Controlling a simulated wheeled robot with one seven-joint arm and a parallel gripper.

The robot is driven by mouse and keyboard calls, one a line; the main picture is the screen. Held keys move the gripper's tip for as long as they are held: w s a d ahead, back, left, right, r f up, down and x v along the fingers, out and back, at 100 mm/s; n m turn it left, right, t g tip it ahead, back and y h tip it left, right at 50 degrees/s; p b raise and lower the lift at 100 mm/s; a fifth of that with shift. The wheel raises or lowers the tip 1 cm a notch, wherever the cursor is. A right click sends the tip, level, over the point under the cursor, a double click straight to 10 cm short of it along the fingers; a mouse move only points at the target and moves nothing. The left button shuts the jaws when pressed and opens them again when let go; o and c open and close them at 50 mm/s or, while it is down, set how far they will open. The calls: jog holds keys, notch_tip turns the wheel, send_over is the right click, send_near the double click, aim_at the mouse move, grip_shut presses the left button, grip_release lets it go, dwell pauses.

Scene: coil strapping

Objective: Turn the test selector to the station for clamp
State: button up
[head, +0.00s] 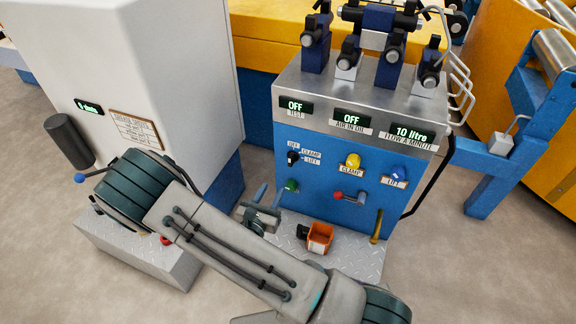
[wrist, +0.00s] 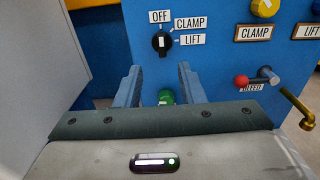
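The test selector (head: 293,158) is a black knob on the blue panel, with OFF, CLAMP and LIFT labels around it. In the wrist view the selector (wrist: 162,43) stands above and beyond my fingertips; its pale mark looks roughly upright, near the OFF label (wrist: 160,17). The CLAMP label (wrist: 190,23) is to its upper right and the LIFT label (wrist: 192,40) to its right. The TEST display (head: 296,105) reads OFF. My gripper (wrist: 160,78) is open and empty, its two fingers apart below the selector. In the head view my gripper (head: 268,200) is in front of the panel's lower left.
A green knob (wrist: 166,97) sits low between my fingers. A red-tipped BLEED lever (wrist: 256,80) and brass pipe (wrist: 298,108) are to the right. Yellow CLAMP (head: 353,160) and blue LIFT (head: 398,173) buttons are right of the selector. A white cabinet (head: 190,70) is left.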

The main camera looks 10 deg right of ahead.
aim_at(289, 159)
jog(key=b+x, duration=0.3)
jog(key=x, duration=1)
jog(key=shift+d+r, duration=0.1)
jog(key=shift+d, duration=0.1)
grip_shut()
